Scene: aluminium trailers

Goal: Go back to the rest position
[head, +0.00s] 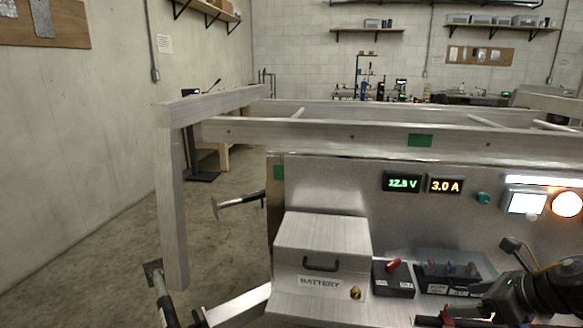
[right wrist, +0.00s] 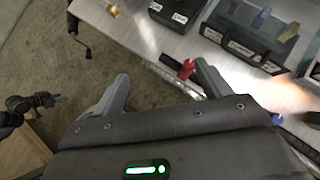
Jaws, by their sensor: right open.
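My right gripper (head: 447,316) is low at the right in the head view, in front of the divided bin. In the right wrist view its two grey fingers (right wrist: 161,72) stand wide apart, with floor and bench edge showing between them. A small red piece (right wrist: 187,68) shows next to the right-hand finger; I cannot tell whether they touch. I make out no left gripper in the head view. A dark jointed shape (right wrist: 30,102) at the left of the right wrist view is too unclear to name.
A metal bench has a box labelled BATTERY (head: 322,245), a black box with a red part (head: 395,282) and a divided bin (head: 450,272). Lit readouts (head: 402,183) are on its upright panel. Metal rails (head: 360,138) cross above. Bare floor (head: 100,250) lies left.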

